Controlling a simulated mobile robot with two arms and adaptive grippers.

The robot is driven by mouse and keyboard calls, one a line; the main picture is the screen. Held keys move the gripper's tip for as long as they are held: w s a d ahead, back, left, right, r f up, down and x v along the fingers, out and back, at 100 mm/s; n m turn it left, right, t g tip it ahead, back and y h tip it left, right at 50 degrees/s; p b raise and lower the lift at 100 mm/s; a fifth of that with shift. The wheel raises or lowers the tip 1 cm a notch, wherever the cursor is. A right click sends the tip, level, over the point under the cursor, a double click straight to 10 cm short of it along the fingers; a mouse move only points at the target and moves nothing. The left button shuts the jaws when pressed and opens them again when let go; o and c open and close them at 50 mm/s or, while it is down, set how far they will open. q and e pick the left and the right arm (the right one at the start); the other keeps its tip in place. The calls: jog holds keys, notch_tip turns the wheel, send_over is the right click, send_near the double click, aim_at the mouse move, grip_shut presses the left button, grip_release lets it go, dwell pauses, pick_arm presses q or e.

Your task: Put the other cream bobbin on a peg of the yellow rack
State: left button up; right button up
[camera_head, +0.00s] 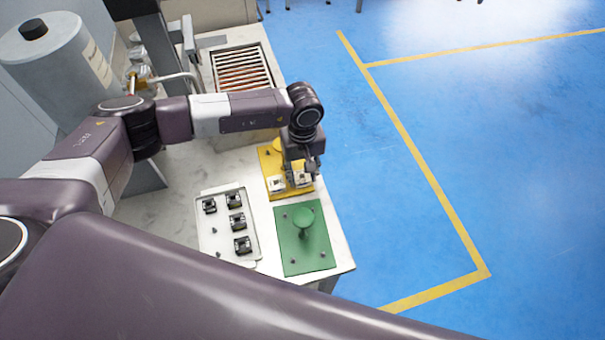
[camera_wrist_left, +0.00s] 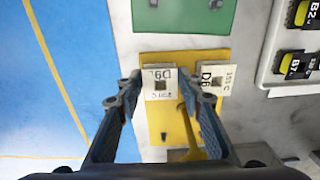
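The yellow rack (camera_head: 266,163) lies on the bench just behind the green plate; it also shows in the left wrist view (camera_wrist_left: 158,125). Two cream bobbins sit side by side over it. The bobbin marked D6 (camera_wrist_left: 216,72) is on the right in the left wrist view and on the left in the head view (camera_head: 277,184). The bobbin marked D9 (camera_wrist_left: 160,84) is between my left fingertips (camera_wrist_left: 161,78), which appear to touch both its sides. My left gripper (camera_head: 303,172) points down at the rack. The pegs under the bobbins are hidden. My right gripper is out of view.
A green plate (camera_head: 290,250) with a green knob stands at the bench's front. A pale tray (camera_head: 222,248) with several black bobbins lies left of it. A box with copper-coloured rods (camera_head: 240,70) is farther back. Open blue floor lies to the right.

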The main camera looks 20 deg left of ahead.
pick_arm(q)
jog(key=o, duration=0.4)
jog(key=shift+c, duration=0.2)
notch_tip(320, 180, up, 12)
dwell(0.7)
